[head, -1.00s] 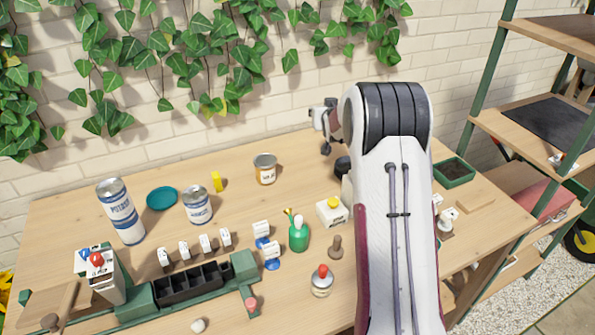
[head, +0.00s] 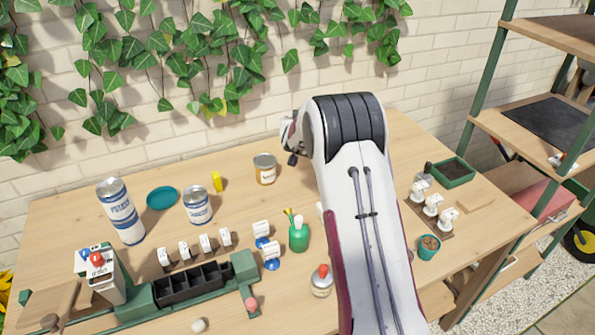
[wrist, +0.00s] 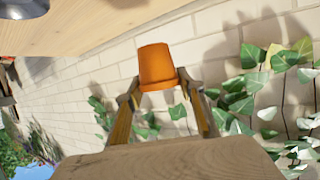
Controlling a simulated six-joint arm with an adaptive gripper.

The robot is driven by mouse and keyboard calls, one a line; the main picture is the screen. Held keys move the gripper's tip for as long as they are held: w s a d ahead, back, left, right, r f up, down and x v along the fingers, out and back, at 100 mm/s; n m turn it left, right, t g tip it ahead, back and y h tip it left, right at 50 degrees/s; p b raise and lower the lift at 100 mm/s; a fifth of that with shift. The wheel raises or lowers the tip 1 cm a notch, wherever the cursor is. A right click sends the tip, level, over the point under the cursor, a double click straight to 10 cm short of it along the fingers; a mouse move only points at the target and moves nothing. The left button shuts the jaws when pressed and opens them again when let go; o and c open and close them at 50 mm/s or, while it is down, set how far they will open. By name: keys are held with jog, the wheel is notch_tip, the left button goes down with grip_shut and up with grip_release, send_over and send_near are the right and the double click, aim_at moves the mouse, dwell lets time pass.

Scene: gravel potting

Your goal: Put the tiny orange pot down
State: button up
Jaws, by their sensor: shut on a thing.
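The tiny orange pot (wrist: 157,65) shows in the wrist view between the two fingertips of my gripper (wrist: 160,88). My gripper is shut on it, with one finger at each side of its lower part in the picture. The pot is held in the air, with the wooden table top at the upper left of that view and the brick wall behind.
A teal pot with brown fill (head: 429,246) stands right of my arm, near several white-topped items. A dark green tray (head: 454,172) is behind them. A labelled tin (head: 265,169), a green holder (head: 298,236) and a red-capped bottle (head: 321,281) stand to the left.

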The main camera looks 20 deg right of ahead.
jog(key=shift+f, duration=2.15)
jog(key=shift+f, duration=3.1)
jog(key=shift+f, duration=1.9)
jog(key=shift+f, duration=0.15)
jog(key=o, duration=1.2)
jog(key=shift+o, duration=0.2)
jog(key=shift+s, duration=0.1)
